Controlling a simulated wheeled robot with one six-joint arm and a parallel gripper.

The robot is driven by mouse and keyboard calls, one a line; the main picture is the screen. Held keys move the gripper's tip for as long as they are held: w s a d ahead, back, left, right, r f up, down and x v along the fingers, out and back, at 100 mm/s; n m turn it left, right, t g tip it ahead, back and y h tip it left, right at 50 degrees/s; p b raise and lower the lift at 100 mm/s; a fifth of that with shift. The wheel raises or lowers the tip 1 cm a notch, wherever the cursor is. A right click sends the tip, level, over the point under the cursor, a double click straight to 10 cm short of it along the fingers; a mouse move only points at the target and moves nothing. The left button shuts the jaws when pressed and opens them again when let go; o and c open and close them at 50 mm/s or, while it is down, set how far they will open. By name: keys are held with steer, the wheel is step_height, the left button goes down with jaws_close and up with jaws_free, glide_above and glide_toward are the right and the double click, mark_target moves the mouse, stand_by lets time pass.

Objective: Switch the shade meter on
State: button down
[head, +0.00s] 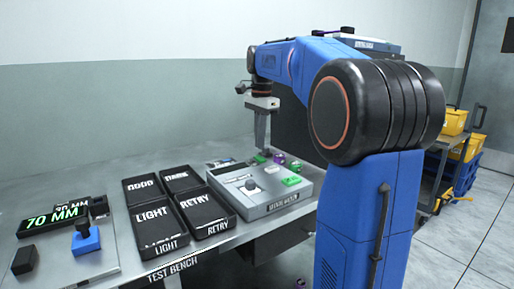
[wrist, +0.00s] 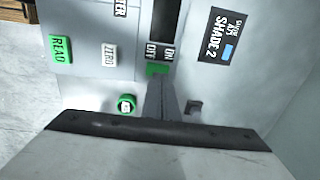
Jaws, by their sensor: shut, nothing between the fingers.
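The shade meter is a grey box (head: 262,208) on the bench in the head view. In the wrist view, its panel (wrist: 85,85) fills the upper part, with a label reading SHADE 2 (wrist: 223,35). A green switch piece (wrist: 157,69) sits by the OFF and ON labels. My gripper (head: 263,150) is shut and empty, pointing down at the meter's back part. In the wrist view, my gripper's tips (wrist: 160,82) are right beside the green piece and partly hide it; I cannot tell if they touch or which way it is set.
A green READ button (wrist: 60,48), a white ZERO button (wrist: 109,54) and a round green-ringed part (wrist: 126,103) are on the panel. Black trays, including LIGHT (head: 158,225) and RETRY (head: 206,213), stand left of the meter. A 70 MM display (head: 52,220) and a blue block (head: 86,240) are farther left.

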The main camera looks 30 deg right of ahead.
mark_target(261, 159)
step_height(261, 159, up, 10)
steer(key=shift+s+r, duration=0.25)
stand_by(0.6)
